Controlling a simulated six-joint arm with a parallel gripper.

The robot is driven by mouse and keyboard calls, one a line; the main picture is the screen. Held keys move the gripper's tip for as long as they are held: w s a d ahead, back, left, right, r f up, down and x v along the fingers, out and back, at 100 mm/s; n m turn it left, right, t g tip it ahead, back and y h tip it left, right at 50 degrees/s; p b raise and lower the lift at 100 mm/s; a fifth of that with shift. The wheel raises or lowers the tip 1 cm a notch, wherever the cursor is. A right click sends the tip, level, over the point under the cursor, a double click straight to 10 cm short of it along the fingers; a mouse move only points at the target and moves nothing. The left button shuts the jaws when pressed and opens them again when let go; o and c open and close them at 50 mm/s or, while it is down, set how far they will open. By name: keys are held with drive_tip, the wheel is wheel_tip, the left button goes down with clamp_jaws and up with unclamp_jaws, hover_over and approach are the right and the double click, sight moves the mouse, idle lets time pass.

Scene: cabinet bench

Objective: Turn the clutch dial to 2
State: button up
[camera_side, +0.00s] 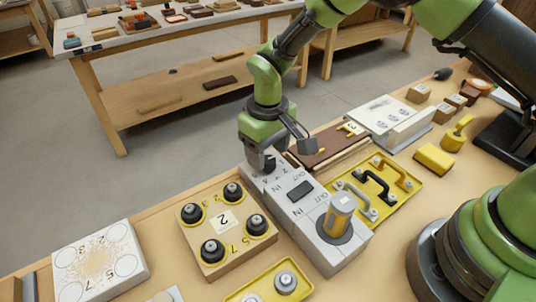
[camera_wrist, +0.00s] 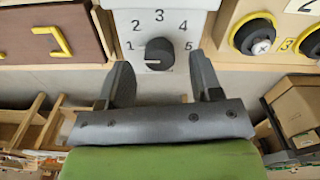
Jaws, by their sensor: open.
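The clutch dial (camera_wrist: 158,54) is a dark round knob on the pale grey panel, with the numbers 1 to 5 in an arc around it in the wrist view. A small pale mark shows on the knob, but which number it points at is too small to tell. My gripper (camera_wrist: 163,75) is open, one finger on each side of the dial and apart from it. In the side view my gripper (camera_side: 263,158) is low over the far end of the grey control box (camera_side: 318,222) and largely hides the dial there.
The box also carries a dark rocker switch (camera_side: 300,190) and a yellow-grey knob (camera_side: 338,216). A wooden board with several black knobs (camera_side: 228,222) stands to the left. A brown panel (camera_side: 325,147) and a yellow tray with handles (camera_side: 400,205) lie to the right, close by.

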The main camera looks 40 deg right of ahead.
drive_tip(key=shift+f, duration=0.9)
drive_tip(key=c, duration=0.9)
drive_tip(key=shift+m, duration=0.4)
drive_tip(key=m, duration=0.3)
drive_tip(key=shift+m, duration=2.4)
